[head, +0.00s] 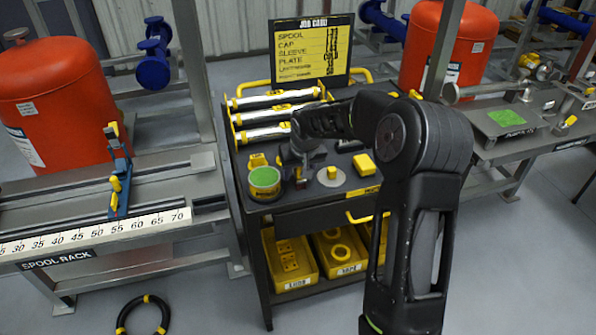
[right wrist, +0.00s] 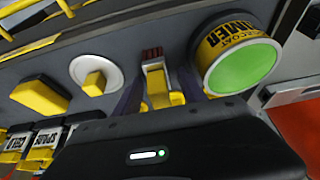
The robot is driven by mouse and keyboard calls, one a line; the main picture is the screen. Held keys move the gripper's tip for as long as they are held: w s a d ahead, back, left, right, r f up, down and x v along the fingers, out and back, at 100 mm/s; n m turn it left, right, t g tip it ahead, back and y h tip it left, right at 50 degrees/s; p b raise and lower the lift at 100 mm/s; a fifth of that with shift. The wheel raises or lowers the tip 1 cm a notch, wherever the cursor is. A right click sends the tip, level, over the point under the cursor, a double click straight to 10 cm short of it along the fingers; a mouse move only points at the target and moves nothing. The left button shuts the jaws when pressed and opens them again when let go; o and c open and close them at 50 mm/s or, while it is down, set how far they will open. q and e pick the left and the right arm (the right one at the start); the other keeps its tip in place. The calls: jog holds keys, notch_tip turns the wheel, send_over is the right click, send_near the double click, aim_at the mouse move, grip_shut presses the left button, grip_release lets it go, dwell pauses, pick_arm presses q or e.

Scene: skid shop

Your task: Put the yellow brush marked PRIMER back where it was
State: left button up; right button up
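The yellow brush (right wrist: 160,88), with a pale band and dark red bristle end, lies between the two fingers of my right gripper (right wrist: 158,92) in the right wrist view. I cannot tell whether the fingers press on it. In the head view my right gripper (head: 302,170) points down over the cart top and hides most of the brush. A yellow tin with a green top (head: 264,179) stands just left of it. The tin also shows in the right wrist view (right wrist: 228,52), its label partly reading PRIMER. My left gripper is not in view.
A pale disc with a yellow block (head: 331,177) and a yellow block (head: 364,164) are on the cart top (head: 315,199). Yellow-ended tubes (head: 276,114) lie behind, before the job card (head: 312,50). Yellow bins (head: 290,262) sit below. A black ring (head: 143,314) lies on the floor.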

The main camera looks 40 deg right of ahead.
jog(key=shift+r, duration=0.15)
jog(key=shift+r, duration=0.2)
jog(key=v, duration=1.1)
jog(key=shift+r, duration=0.3)
jog(key=shift+s+a, duration=0.15)
jog(key=shift+s, duration=0.05)
